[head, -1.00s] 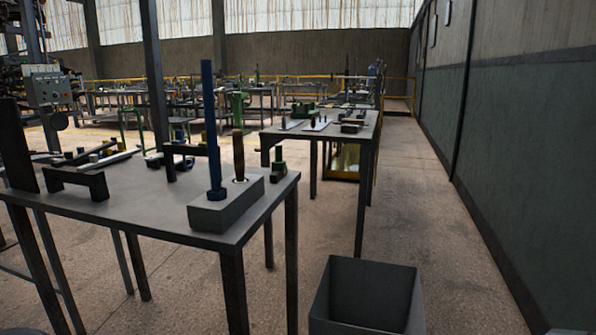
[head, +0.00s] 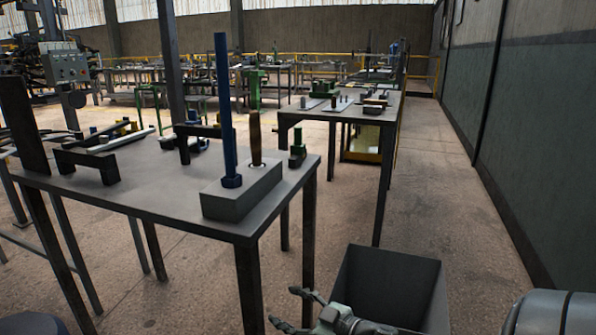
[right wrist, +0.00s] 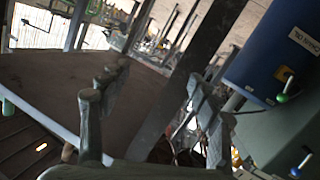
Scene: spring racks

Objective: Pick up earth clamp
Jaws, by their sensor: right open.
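I cannot tell for certain which thing is the earth clamp. Small dark, yellow, white and blue parts (head: 112,138) lie at the table's far left, too small to make out. A small green and black piece (head: 297,148) stands near the table's right corner. My right gripper (head: 288,308) is low at the bottom of the head view, beside the near table and left of a grey bin. Its fingers are spread and empty; they also show in the right wrist view (right wrist: 158,92). My left gripper is not in view.
The near table (head: 145,195) holds a grey block (head: 240,200) with a tall blue rod and a brown-handled piece, plus black brackets (head: 88,160). A grey bin (head: 390,285) stands at front right. A second table (head: 350,117) stands behind. The floor along the right wall is clear.

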